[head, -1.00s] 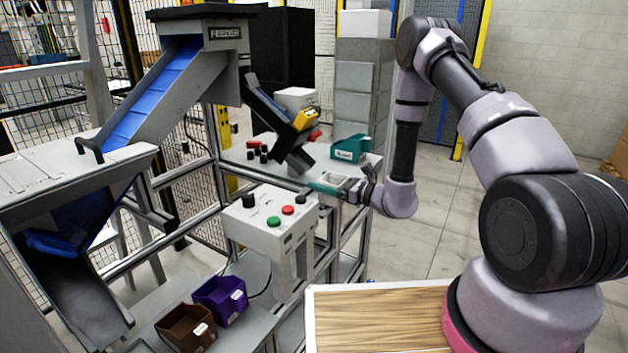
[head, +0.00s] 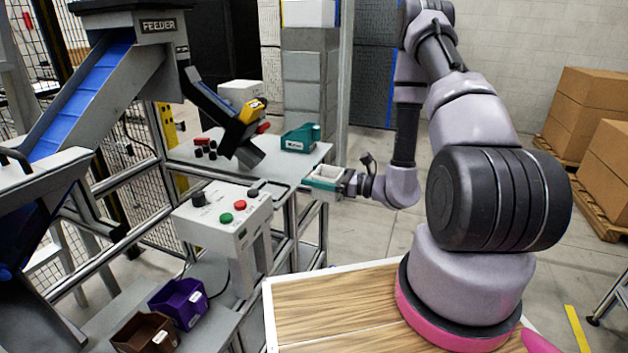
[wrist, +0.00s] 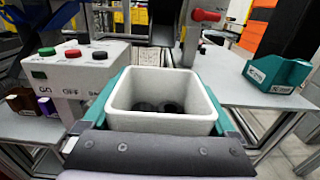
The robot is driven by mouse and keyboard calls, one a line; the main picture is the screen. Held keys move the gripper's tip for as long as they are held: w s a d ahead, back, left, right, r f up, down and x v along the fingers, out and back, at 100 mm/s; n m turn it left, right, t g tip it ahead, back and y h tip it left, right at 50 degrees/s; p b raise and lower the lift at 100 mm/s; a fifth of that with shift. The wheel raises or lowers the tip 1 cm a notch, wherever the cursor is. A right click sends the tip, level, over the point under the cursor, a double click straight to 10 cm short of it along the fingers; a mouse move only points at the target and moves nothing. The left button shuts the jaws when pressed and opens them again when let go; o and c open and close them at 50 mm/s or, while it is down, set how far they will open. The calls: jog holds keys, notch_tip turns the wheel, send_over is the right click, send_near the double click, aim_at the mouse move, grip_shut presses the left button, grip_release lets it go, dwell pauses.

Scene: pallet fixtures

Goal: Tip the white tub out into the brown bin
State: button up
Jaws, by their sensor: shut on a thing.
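The white tub (head: 325,172) is upright in my gripper (head: 320,182), just off the front right edge of the bench. In the wrist view the tub (wrist: 163,122) sits between the two teal fingers of my gripper (wrist: 165,88), which are shut on its sides. Several dark round pieces (wrist: 158,106) lie in the bottom of the tub. The brown bin (head: 146,336) stands low at the bottom left of the head view, well away from the tub. It has a white label, and its inside looks dark and empty.
A purple bin (head: 180,301) stands beside the brown bin. The control box (head: 224,215) with red and green buttons stands between the tub and the bins.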

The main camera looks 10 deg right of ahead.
jog(key=shift+r, duration=1.55)
